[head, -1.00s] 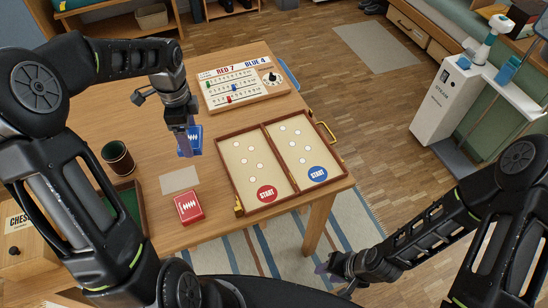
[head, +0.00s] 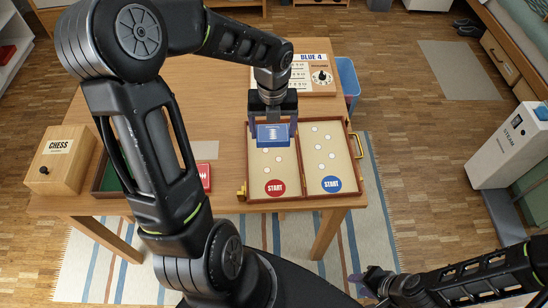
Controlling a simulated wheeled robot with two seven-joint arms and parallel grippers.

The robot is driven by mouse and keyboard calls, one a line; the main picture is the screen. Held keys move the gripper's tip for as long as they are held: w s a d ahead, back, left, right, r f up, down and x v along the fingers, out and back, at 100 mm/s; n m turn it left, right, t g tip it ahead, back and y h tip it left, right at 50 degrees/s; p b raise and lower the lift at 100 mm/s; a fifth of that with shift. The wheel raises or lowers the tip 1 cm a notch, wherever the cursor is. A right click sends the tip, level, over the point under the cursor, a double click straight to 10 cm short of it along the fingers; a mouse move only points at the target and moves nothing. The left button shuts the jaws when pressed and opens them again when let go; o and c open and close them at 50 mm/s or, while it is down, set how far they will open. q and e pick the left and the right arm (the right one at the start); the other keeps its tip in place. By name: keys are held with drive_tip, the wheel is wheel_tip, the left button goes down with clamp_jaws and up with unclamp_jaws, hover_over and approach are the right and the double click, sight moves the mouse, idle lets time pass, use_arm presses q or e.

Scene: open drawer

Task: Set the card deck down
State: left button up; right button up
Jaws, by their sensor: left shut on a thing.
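The blue card deck (head: 273,135) is between the fingers of my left gripper (head: 273,122). It appears over the upper left part of the open wooden board (head: 355,168), which has red and blue START discs. I cannot tell how high the deck is above the board. My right gripper (head: 366,281) is low at the bottom, beyond the table's front edge and away from the deck. Its fingers are too small and dark to read.
The scoreboard (head: 318,88) stands behind the board, partly hidden by my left arm. A wooden CHESS box (head: 60,160) and a green-lined tray (head: 108,178) are at the left. A blue container (head: 348,78) is at the table's right side. The table's back left is clear.

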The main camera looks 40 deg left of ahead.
use_arm(q)
hover_over(273, 159)
drive_tip(key=shift+f, duration=3.15)
drive_tip(key=shift+f, duration=1.85)
drive_tip(key=shift+f, duration=0.15)
drive_tip(key=o, duration=1.4)
wheel_tip(273, 159, up, 12)
drive_tip(key=shift+r, duration=0.2)
